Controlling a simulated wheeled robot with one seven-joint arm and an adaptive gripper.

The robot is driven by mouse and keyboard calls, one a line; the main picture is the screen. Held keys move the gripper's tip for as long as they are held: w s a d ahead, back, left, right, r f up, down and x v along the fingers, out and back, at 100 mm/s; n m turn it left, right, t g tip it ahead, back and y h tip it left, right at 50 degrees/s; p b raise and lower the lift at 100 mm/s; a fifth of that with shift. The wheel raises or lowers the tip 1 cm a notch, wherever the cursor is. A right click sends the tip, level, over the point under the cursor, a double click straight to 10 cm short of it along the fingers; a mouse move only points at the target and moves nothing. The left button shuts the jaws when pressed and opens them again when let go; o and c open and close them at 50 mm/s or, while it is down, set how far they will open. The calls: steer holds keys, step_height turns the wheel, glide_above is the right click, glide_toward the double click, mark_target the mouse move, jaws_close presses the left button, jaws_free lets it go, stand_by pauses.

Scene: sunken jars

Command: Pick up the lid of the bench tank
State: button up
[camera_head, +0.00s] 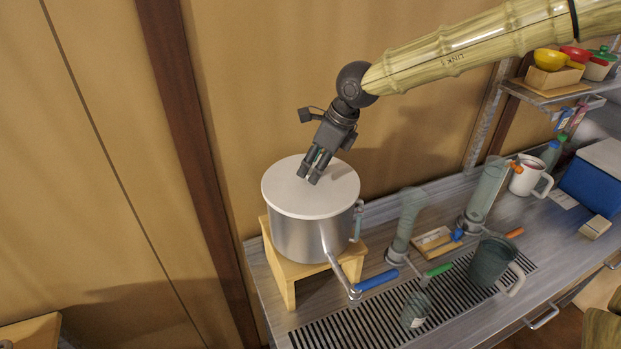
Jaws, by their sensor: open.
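The bench tank (310,236) is a metal pot-like cylinder on a wooden stand at the left end of the bench. Its lid (285,190) is a flat, pale disc lying on top of the tank. My gripper (311,177) is over the lid, near its middle, pointing down and slightly left. Its fingers are open with nothing between them. The fingertips look very close to the lid's top; whether they touch it I cannot tell. Any knob or handle on the lid is not visible, and the fingers may hide one.
A tap with a blue handle (376,280) juts from the tank's front. Glass columns (406,222), a dark jug (490,262) and a white mug (529,177) stand to the right on the bench. A slatted drain (340,328) runs along the front. The wooden wall (262,90) is close behind.

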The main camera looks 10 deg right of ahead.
steer(key=shift+s+a+f, duration=0.15)
steer(key=shift+s+a, duration=0.05)
steer(key=shift+s, duration=0.1)
steer(key=shift+f, duration=0.2)
steer(key=shift+w+f, duration=0.55)
steer(key=shift+w, duration=0.2)
steer(key=shift+s+r, duration=0.25)
steer(key=shift+s, duration=0.2)
steer(key=c, duration=0.5)
steer(key=shift+w+f, duration=0.1)
jaws_close()
steer(key=shift+a, duration=0.1)
